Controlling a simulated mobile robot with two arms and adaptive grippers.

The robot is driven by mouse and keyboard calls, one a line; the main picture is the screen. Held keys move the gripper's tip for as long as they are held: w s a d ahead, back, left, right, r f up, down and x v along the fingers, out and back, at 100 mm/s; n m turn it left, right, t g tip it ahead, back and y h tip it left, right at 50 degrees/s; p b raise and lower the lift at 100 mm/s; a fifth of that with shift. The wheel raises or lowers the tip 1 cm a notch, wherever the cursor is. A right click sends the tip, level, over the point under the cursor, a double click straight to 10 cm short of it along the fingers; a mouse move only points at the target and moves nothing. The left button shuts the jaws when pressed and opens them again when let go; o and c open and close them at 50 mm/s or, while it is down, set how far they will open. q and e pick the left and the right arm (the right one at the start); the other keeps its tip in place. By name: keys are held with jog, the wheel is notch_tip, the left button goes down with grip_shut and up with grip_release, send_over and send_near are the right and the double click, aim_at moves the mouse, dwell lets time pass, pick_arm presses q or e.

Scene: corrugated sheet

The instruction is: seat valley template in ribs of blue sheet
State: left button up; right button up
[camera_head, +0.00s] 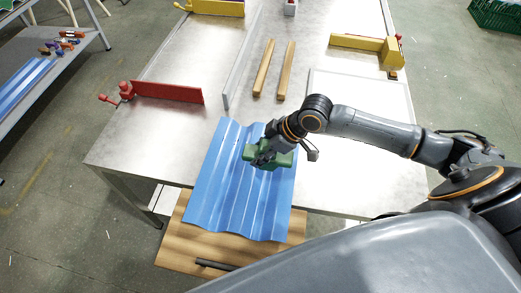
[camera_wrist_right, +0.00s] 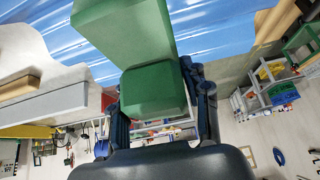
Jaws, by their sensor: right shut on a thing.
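The blue corrugated sheet (camera_head: 222,190) lies with its ribs running from back to front, partly on the metal table and partly over a wooden board at the table's front. The green template (camera_head: 285,160) is over the sheet's right half, with its long side across the ribs. My right gripper (camera_head: 264,157) is shut on its green block. In the right wrist view the gripper (camera_wrist_right: 162,95) has a finger on each side of the green template (camera_wrist_right: 153,90), with the blue sheet (camera_wrist_right: 215,25) behind. I cannot tell whether the template touches the sheet. My left gripper is not in view.
Two wooden bars (camera_head: 264,68) and an upright grey strip (camera_head: 240,65) stand behind the sheet. A red clamp bar (camera_head: 167,92) is at the left, a yellow one (camera_head: 358,42) at the back right. The wooden board (camera_head: 180,245) sticks out in front.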

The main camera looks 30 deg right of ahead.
jog(key=shift+r, duration=0.1)
jog(key=shift+d+p, duration=0.15)
jog(key=shift+p, duration=0.3)
jog(key=b, duration=0.3)
send_over(256, 171)
jog(key=s+d, duration=0.1)
jog(key=f, duration=0.4)
jog(key=shift+s+d+f, duration=0.1)
jog(key=shift+d+f, duration=0.1)
jog(key=shift+f+b, duration=0.75)
jog(key=shift+f, duration=1.05)
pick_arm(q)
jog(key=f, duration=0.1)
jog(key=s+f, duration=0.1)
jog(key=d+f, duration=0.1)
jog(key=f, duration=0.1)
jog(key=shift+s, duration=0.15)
pick_arm(e)
jog(key=shift+f, duration=0.4)
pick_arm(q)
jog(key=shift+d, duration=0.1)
pick_arm(e)
jog(key=shift+f, duration=0.15)
jog(key=o, duration=1.5)
jog(key=shift+c, duration=0.2)
jog(key=shift+o, duration=0.2)
